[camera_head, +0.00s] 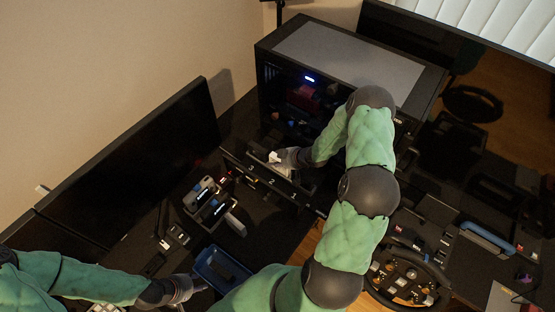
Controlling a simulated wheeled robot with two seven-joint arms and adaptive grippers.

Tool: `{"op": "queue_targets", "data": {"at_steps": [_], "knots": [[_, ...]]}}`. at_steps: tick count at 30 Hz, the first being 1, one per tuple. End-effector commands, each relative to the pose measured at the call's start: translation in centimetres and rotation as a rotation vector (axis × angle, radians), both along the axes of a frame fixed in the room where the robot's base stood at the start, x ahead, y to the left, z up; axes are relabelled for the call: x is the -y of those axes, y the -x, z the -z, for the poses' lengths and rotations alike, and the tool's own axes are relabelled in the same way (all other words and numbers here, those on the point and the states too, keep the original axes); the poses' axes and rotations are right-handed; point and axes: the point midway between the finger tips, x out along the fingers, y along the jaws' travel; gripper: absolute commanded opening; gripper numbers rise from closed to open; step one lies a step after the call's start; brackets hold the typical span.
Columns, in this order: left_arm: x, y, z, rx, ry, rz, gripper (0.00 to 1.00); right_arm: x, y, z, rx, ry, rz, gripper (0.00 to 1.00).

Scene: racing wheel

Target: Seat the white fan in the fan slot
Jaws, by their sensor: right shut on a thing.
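My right gripper (277,158) reaches in front of the open side of the black PC case (345,65). It is shut on a small white thing (272,157), which looks like the white fan. The gripper hides most of it. It is just above a black slotted panel (268,181) with small white digits, in front of the case. I cannot tell whether it touches the panel or which slot is the fan slot. My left gripper (196,286) is low at the left, beside a blue tray (207,253); its fingers are too small and dark to read.
A large dark monitor (140,160) stands at the left. A holder with tools (208,200) lies between it and the panel. A racing wheel (408,277) is at the lower right, near a blue-handled item (487,238). My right arm covers the middle.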

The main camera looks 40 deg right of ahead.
Motion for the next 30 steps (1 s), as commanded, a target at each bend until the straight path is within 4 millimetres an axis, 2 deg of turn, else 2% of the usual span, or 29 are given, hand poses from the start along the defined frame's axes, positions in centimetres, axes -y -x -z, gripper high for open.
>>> {"op": "queue_targets", "data": {"at_steps": [6,7,9,10,23,30], "knots": [[0.0,0.0,0.4,0.000,0.000,0.000,0.40,0.0,0.0,0.5,0.000,0.000,0.000,0.01],[0.0,0.0,0.4,0.000,0.000,0.000,0.40,0.0,0.0,0.5,0.001,0.000,0.000,0.42],[0.0,0.0,0.3,0.000,0.000,0.000,0.40,0.0,0.0,0.4,0.000,0.000,0.000,0.62],[0.0,0.0,0.3,0.000,0.000,0.000,0.40,0.0,0.0,0.5,0.000,0.000,0.000,0.64],[0.0,0.0,0.3,0.000,0.000,0.000,0.40,0.0,0.2,0.4,-0.002,0.000,0.001,0.64],[0.0,0.0,0.3,0.000,0.000,0.000,0.40,0.8,2.1,-1.8,0.000,0.001,0.004,0.64]]}}
